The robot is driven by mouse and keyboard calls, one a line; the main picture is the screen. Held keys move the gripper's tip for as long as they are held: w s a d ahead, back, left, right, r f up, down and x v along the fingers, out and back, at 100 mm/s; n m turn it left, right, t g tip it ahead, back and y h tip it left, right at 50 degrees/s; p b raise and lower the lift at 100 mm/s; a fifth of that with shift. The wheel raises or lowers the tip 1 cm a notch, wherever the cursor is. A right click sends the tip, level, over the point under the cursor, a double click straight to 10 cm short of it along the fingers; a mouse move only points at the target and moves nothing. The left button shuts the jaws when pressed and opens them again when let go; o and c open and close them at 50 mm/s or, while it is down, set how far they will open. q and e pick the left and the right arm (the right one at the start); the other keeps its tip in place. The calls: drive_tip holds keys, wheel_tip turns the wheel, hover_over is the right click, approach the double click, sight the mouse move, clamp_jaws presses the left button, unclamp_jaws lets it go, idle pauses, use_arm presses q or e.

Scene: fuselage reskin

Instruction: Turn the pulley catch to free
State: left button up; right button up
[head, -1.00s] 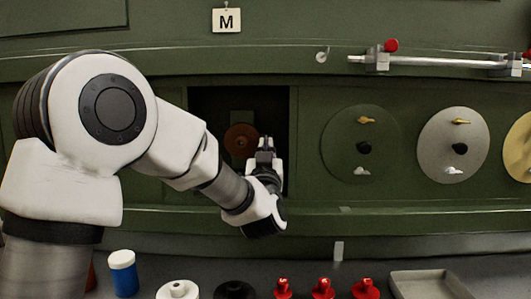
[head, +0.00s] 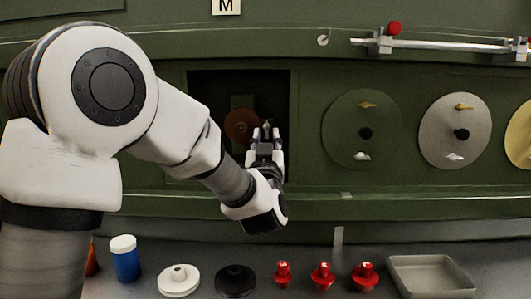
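A brown round pulley (head: 239,126) sits inside the dark square opening in the green fuselage wall, at the middle left of the head view. My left gripper (head: 266,133) is at the right part of this opening, just right of the pulley, pointing into it. Its two fingers show apart, with a small grey piece between or behind them. I cannot tell whether the fingers touch that piece. The catch itself I cannot make out clearly; the gripper covers that spot. My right gripper is not in view.
Right of the opening are a green disc (head: 362,140), a grey disc (head: 459,132) and a yellow disc. A silver rod (head: 450,41) is clamped above. On the bench stand a blue jar (head: 126,262), white and black knobbed discs, red plugs (head: 322,277) and a tray (head: 397,284).

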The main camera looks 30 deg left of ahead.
use_arm(q)
drive_tip(key=v, duration=0.9)
drive_tip(key=shift+s+d+f, duration=0.2)
drive_tip(key=shift+s, duration=0.1)
